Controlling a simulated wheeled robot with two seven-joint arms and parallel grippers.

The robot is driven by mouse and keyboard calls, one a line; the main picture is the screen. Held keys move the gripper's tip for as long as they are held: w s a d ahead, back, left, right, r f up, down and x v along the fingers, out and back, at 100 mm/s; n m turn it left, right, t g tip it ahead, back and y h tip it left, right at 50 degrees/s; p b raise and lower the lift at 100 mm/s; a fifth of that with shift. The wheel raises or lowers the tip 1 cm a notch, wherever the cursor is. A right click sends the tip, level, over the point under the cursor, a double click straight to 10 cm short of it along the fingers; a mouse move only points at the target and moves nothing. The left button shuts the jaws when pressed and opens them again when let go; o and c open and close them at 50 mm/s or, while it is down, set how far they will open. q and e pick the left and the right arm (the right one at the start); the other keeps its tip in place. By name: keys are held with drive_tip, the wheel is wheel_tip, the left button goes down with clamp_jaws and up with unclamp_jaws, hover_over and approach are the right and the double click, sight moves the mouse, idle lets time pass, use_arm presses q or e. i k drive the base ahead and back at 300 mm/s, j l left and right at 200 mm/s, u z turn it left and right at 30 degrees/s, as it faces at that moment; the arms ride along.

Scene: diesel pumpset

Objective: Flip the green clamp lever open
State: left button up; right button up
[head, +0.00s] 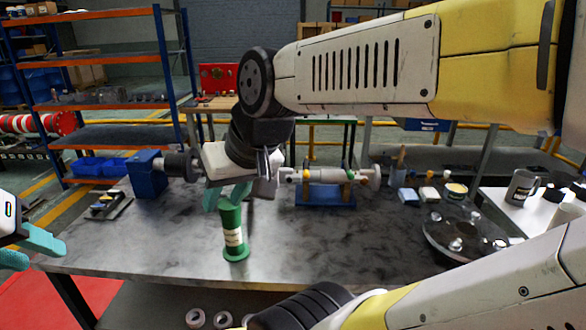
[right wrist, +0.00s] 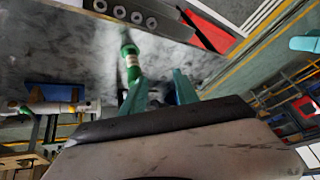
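The pipe assembly (head: 325,175) lies across a blue stand (head: 326,195) near the middle of the bench. Small yellow and green parts show on its right end; I cannot clearly make out a green clamp lever or its position. It also shows at the left of the right wrist view (right wrist: 48,107). My right gripper (head: 226,194) points down left of the assembly, just above a green labelled cylinder (head: 233,236). In the right wrist view its fingers (right wrist: 160,92) stand apart with nothing between them. My left gripper (head: 36,250) is open and empty at the left edge.
A blue motor-like unit (head: 148,174) stands at the bench's back left. A dark round plate (head: 464,236) with metal knobs lies at the right, near a white tray (head: 520,212) with a mug (head: 521,187).

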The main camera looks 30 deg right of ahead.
sight(350, 176)
drive_tip(key=j+z, duration=0.1)
drive_tip(key=z, duration=1.6)
